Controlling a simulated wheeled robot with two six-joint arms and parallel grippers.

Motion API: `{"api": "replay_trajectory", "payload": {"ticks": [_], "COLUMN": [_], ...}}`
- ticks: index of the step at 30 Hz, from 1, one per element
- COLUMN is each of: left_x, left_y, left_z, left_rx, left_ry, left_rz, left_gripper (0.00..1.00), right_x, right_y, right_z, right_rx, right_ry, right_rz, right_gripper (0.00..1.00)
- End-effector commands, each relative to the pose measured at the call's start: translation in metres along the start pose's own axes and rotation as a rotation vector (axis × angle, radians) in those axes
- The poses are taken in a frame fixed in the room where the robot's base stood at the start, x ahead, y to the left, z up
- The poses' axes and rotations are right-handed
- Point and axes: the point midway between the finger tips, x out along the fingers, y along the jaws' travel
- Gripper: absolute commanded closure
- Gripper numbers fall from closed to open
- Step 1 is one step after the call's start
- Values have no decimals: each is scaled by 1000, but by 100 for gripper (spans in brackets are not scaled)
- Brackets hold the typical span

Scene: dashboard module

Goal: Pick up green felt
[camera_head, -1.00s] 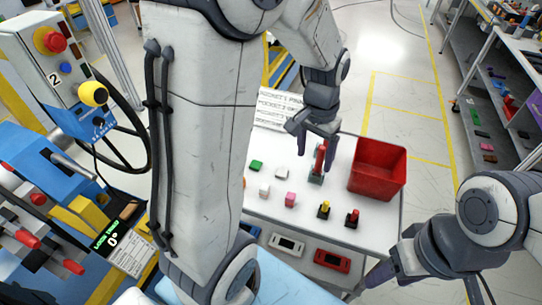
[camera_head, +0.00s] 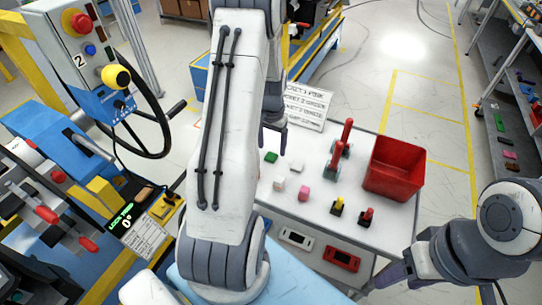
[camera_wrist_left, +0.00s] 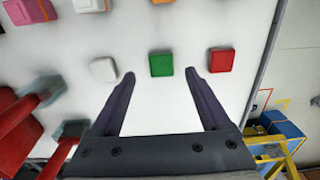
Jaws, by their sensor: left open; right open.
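The green felt (camera_head: 271,157) is a small flat green square lying on the white table. In the left wrist view the green felt (camera_wrist_left: 161,63) shows just beyond and between the tips of my left gripper (camera_wrist_left: 160,75), which is open and empty. In the head view my left gripper (camera_head: 274,138) hangs over the table's back left part, close to the felt, partly hidden by my own arm. My right gripper (camera_head: 380,282) is at the lower right, by the table's front edge, apart from the felt.
A white piece (camera_wrist_left: 103,69) and a red piece (camera_wrist_left: 221,60) lie on either side of the felt. Two red-handled tools (camera_head: 340,145) and a red bin (camera_head: 394,168) stand to the right. White (camera_head: 278,183), pink (camera_head: 303,193), yellow-topped and red-topped pieces lie in front.

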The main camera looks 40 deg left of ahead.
Motion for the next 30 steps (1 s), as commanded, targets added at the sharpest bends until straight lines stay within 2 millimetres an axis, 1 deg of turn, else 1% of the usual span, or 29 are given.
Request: {"api": "replay_trajectory", "payload": {"ticks": [1, 3, 7, 10, 15, 16, 17, 18, 20, 21, 22, 30], "left_x": [6, 16, 33, 37, 38, 38, 38, 38, 37, 37, 37, 37], "left_y": [-1, -2, -2, -2, -2, -2, -2, -2, -2, -2, -2, -2], "left_z": [1, 0, 0, -1, -1, -1, -1, -1, -1, -1, -1, -1], "left_rx": [-1, -1, 0, 0, -1, -1, -1, -1, -1, -1, -1, -1], "left_ry": [-6, -6, -3, -1, 0, 0, 0, 0, 0, 0, 0, 0], "left_rz": [2, 2, 1, 0, 0, 0, 0, 0, 0, 0, 0, 0], "left_gripper": [20, 20, 20, 20, 20, 24, 35, 51, 74, 89, 100, 100], "right_x": [-7, -11, -12, -12, -12, -12, -12, -12, -12, -12, -12, -12], "right_y": [0, -1, -1, -1, -1, -1, -1, -1, -1, -1, -1, -1], "right_z": [0, -1, -1, -1, -1, -1, -1, -1, -1, -1, -1, -1], "right_rx": [0, 0, 1, 1, 1, 1, 1, 1, 1, 1, 1, 1], "right_ry": [0, 0, 0, 0, 0, 0, 0, 0, 0, 0, 0, 0], "right_rz": [0, 0, 0, 0, 0, 0, 0, 0, 0, 0, 0, 0], "right_gripper": [43, 43, 43, 43, 43, 43, 43, 43, 43, 43, 43, 43]}}
